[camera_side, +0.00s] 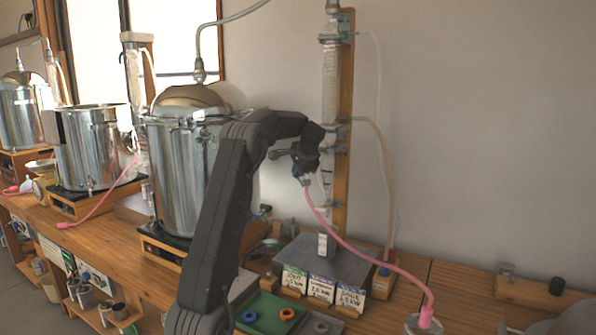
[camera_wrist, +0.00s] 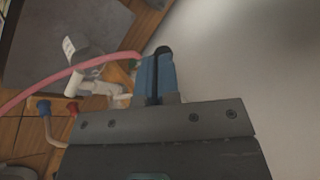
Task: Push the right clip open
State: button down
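My gripper (camera_side: 301,174) hangs in front of the glass condenser column (camera_side: 331,88) on the wooden upright, to the right of the large steel pot. In the wrist view its two blue-sided fingers (camera_wrist: 157,72) are close together, with a dark strip between them and no held object visible. A pink hose (camera_side: 352,247) runs up to the gripper area in the side view. The hose also passes behind or beside the fingertips in the wrist view (camera_wrist: 88,66); I cannot tell if it touches them. I cannot make out the right clip; my arm hides the pot's right side.
The steel pot (camera_side: 178,165) with its domed lid (camera_side: 190,97) stands left of my arm. Labelled cards (camera_side: 321,287) and a green tray (camera_side: 262,318) are on the bench below. The wall behind is bare.

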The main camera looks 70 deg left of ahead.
jog(key=s+v, duration=0.1)
jog(key=v, duration=1.3)
jog(key=w+d+m+t+h, duration=0.1)
jog(key=w+d+t, duration=0.15)
jog(key=d, duration=0.95)
jog(key=d+f+t+h, duration=0.1)
jog(key=d+f+t, duration=0.1)
jog(key=d, duration=1)
jog(key=s+d+f+h, duration=0.2)
jog(key=s+d+f, duration=0.1)
jog(key=d, duration=0.4)
jog(key=s+d+f+m+t+h, duration=0.1)
jog(key=s+d+f, duration=0.3)
jog(key=d, duration=0.3)
jog(key=s+d+f+t+h, duration=0.1)
jog(key=s+d+f+h, duration=0.1)
jog(key=s+d+f, duration=0.2)
jog(key=s+d, duration=0.2)
jog(key=d, duration=0.1)
jog(key=shift+m+h, duration=0.3)
jog(key=shift+d, duration=0.1)
